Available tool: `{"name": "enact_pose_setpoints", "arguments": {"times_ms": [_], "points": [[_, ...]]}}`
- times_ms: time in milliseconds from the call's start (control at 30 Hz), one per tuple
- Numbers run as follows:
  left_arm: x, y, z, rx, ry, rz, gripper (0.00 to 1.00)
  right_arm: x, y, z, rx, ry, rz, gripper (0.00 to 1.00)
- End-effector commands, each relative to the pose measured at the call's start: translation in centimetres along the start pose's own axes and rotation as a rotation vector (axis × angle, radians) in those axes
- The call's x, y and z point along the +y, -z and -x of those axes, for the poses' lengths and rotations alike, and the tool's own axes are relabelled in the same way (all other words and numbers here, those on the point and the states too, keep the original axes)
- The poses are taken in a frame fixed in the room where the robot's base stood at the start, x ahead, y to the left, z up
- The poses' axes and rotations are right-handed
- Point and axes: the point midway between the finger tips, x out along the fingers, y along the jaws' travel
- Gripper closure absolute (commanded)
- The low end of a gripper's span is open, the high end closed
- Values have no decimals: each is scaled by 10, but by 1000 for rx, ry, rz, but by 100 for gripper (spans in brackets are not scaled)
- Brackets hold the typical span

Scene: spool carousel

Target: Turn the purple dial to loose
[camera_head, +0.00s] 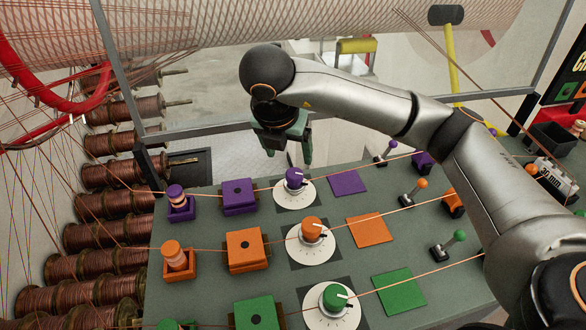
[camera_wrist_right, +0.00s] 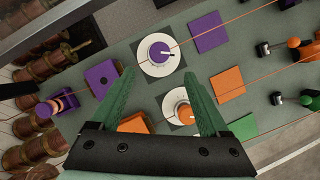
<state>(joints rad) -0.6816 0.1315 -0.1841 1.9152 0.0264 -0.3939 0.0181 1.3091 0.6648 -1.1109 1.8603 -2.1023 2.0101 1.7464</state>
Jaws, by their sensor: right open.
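The purple dial (camera_head: 295,179) sits on a round white scale plate (camera_head: 297,196) in the back row of the grey-green panel (camera_head: 200,278). A white pointer line shows on its top; I cannot read the scale marks. The dial also shows in the right wrist view (camera_wrist_right: 160,51), ahead of the fingers and between their lines. My right gripper (camera_head: 288,158) is open and empty, pointing down just behind the dial in the head view, apart from it. In the right wrist view its two green fingers (camera_wrist_right: 165,98) are spread wide. My left gripper is out of view.
An orange dial (camera_head: 311,228) and a green dial (camera_head: 334,297) stand in the nearer rows. Purple block (camera_head: 238,196) and purple square (camera_head: 347,182) flank the purple dial. Thin threads cross the panel. Levers stand at right, copper spools (camera_head: 105,174) at left.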

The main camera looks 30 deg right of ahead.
Motion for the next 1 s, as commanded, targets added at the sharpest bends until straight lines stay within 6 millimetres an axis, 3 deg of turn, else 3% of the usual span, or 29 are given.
{"name": "enact_pose_setpoints", "arguments": {"times_ms": [533,733,1000], "points": [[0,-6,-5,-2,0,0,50,-1,2,-80,3,4,-1,21],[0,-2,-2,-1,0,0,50,0,0,-98,-1,2,0,21],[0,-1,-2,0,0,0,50,0,0,-103,-2,1,1,21]]}}
